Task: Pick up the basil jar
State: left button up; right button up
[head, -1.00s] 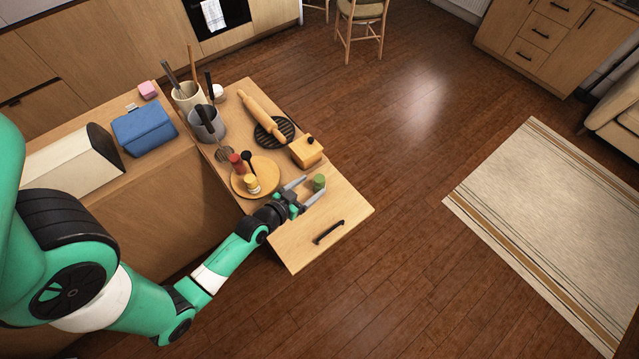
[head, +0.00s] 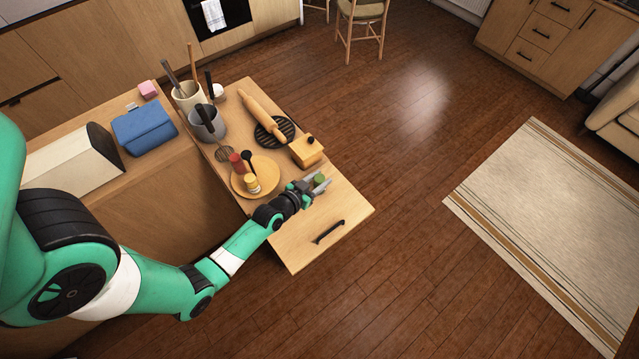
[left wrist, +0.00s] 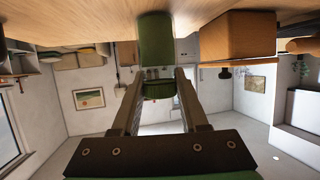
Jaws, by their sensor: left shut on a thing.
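The basil jar, a small green jar (head: 319,179), is at the fingertips of my left gripper (head: 316,185), over the pale wooden drawer-top surface (head: 345,210). The gripper is shut on the jar. In the left wrist view, the green jar (left wrist: 155,38) shows at the top centre, between the two fingers of the left gripper (left wrist: 159,85). The wooden surface (left wrist: 80,14) appears above in that view, as the picture is upside down. I cannot tell whether the jar touches the surface or is just clear of it. My right gripper is not in view.
A wooden box (head: 306,151) stands close behind the jar. A rolling pin (head: 262,118) lies farther back. The front corner near the black handle (head: 328,232) is clear.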

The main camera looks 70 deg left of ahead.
pick_arm(q)
grip_shut()
jog(key=shift+r+p, duration=0.35)
jog(key=shift+r, duration=0.3)
jog(key=r, duration=0.1)
jog(key=r+p, duration=0.1)
jog(key=r, duration=0.1)
jog(key=shift+s+d+p, duration=0.2)
jog(key=shift+s+p, duration=0.1)
jog(key=w+r+p+v, duration=0.1)
jog(key=r+v, duration=0.1)
jog(key=v, duration=1.3)
jog(key=shift+s+r+p, duration=0.2)
jog(key=shift+r+p, duration=0.1)
jog(key=shift+r, duration=0.25)
